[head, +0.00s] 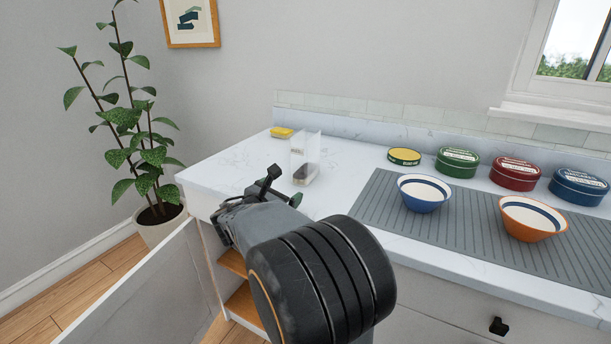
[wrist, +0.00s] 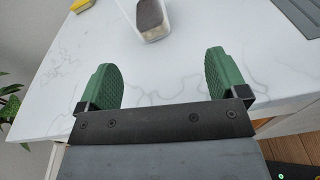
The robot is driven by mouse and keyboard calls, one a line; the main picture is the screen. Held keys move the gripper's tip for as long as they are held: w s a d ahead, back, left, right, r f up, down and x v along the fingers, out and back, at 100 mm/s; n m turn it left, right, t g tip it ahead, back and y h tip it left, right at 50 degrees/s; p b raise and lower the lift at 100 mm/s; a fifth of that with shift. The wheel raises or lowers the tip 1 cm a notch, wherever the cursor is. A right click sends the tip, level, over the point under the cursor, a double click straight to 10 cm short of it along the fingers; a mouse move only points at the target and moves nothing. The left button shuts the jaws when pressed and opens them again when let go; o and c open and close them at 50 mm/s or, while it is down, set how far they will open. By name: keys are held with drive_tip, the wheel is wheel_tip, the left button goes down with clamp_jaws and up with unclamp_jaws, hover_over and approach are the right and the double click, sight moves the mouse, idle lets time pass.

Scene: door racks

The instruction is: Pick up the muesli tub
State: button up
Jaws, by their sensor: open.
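A clear, see-through tub with dark brown contents low inside, which looks like the muesli tub (head: 304,172), stands on the white marbled counter (head: 232,168). In the wrist view the tub (wrist: 152,18) is at the top edge and partly cut off. My gripper (head: 284,187) is at the counter's front edge, on the near side of the tub. In the wrist view my gripper (wrist: 163,75) has its two green fingers wide apart with only bare counter between them. The tub lies beyond the fingertips, untouched.
A yellow item (head: 282,132) lies behind the tub. To the right are a grey ribbed mat (head: 385,205), a blue bowl (head: 423,195), an orange bowl (head: 531,220) and several round tins (head: 457,163). A door panel (head: 165,290) stands open below the counter. A potted plant (head: 160,225) is at left.

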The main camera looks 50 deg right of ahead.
sight(297, 171)
drive_tip(key=shift+w+d+f+n+t+h+b, duration=0.2)
drive_tip(key=shift+w+d+n+t+h+b, duration=0.35)
drive_tip(key=shift+w+n, duration=0.45)
drive_tip(key=shift+n, duration=0.4)
drive_tip(key=x, duration=0.8)
drive_tip(key=shift+d+r, duration=0.2)
drive_tip(key=shift+x, duration=2.85)
drive_tip(key=shift+c, duration=0.3)
drive_tip(key=c, duration=1.1)
drive_tip(key=shift+o, duration=0.2)
